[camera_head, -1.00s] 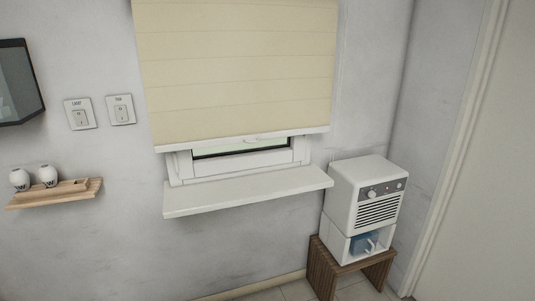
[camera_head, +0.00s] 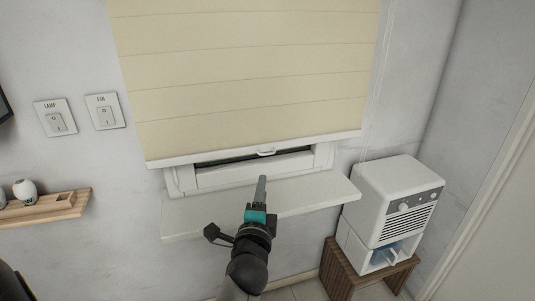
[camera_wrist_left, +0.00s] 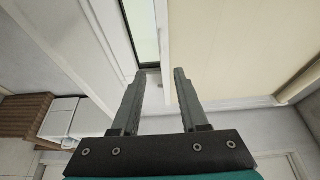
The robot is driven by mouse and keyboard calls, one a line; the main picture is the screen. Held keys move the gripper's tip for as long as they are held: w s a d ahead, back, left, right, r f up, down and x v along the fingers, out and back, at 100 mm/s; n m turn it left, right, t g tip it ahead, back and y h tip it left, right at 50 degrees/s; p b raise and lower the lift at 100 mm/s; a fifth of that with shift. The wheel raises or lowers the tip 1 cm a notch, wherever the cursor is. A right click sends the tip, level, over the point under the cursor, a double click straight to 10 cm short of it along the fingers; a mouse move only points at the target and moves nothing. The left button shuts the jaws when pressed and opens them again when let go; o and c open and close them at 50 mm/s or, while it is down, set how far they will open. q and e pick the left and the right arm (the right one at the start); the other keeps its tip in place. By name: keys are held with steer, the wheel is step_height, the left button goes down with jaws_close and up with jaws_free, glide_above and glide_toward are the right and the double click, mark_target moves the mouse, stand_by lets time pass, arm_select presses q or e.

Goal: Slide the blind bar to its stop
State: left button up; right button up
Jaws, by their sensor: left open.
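The cream blind (camera_head: 245,75) hangs over the window and covers most of it. Its white blind bar (camera_head: 205,156) runs along the lower edge, with a small handle (camera_head: 266,152) near the middle. A narrow strip of window shows below the bar. My left gripper (camera_head: 263,179) is in front of the window, just below the handle and apart from it in the picture. In the left wrist view the two fingers (camera_wrist_left: 160,73) are spread with nothing held between them, and the blind (camera_wrist_left: 235,40) fills the right side. My right gripper is not in view.
A white sill (camera_head: 315,192) juts out below the window, behind my left gripper. A white appliance (camera_head: 395,195) stands on a wooden stool (camera_head: 340,270) at right. Two switches (camera_head: 80,115) and a small wooden shelf (camera_head: 65,207) are on the wall at left.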

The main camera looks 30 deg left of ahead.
mark_target(268, 155)
arm_select(q)
steer(key=b+x, duration=0.1)
steer(key=x, duration=1.4)
steer(key=shift+w+a+r, duration=0.1)
steer(key=shift+w, duration=0.1)
jaws_close()
stand_by(1.1)
